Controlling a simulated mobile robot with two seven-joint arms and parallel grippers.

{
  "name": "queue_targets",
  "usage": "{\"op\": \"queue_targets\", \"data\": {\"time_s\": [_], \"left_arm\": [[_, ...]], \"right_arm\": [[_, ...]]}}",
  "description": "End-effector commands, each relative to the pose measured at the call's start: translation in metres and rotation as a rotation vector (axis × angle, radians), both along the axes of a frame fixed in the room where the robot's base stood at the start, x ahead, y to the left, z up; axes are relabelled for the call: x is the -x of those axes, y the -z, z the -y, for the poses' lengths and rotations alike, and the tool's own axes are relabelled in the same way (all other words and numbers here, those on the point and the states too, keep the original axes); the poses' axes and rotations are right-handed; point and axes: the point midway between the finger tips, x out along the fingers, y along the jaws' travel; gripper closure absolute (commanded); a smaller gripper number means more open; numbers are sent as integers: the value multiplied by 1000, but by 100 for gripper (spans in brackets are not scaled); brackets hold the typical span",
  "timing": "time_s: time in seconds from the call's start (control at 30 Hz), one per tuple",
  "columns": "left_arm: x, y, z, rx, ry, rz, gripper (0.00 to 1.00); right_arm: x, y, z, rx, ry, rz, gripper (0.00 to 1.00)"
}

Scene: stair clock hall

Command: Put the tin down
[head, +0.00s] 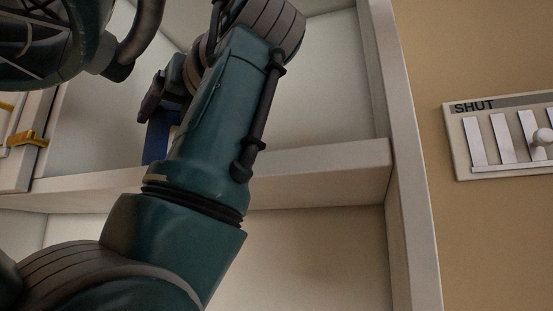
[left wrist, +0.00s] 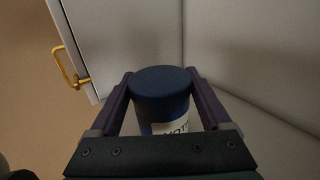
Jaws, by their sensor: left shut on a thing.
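The tin (left wrist: 162,88) is a blue cylinder with a white label, seen in the left wrist view between the two fingers. My left gripper (left wrist: 160,92) is shut on the tin. In the head view a strip of the blue tin (head: 156,143) shows below my left gripper (head: 160,102), inside the open cabinet and above its shelf (head: 315,174). My left arm covers most of the tin there. Whether its base touches the shelf is hidden. My right gripper is not in view.
The cabinet's right side wall (head: 405,160) stands to the right of my arm. An open door with a yellow handle (head: 27,139) is at the left; the handle also shows in the left wrist view (left wrist: 66,68). A panel marked SHUT (head: 505,138) hangs on the tan wall. The shelf's right part is clear.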

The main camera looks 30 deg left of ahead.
Motion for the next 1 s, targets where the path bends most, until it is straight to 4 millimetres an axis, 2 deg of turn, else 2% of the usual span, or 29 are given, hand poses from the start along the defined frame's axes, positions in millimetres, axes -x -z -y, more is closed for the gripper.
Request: {"op": "queue_targets", "data": {"time_s": [0.1,0.13,0.27,0.57,0.77,1.0], "left_arm": [[0,4,0,-1,0,0,89],[0,3,0,0,0,0,15],[0,2,0,1,0,0,1],[0,-2,0,0,0,0,0],[12,7,26,0,5,4,0],[35,7,76,-1,6,4,0]], "right_arm": [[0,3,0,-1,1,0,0],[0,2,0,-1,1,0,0],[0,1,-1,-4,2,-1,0],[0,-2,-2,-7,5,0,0],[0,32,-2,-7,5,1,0],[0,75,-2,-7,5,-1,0]]}}
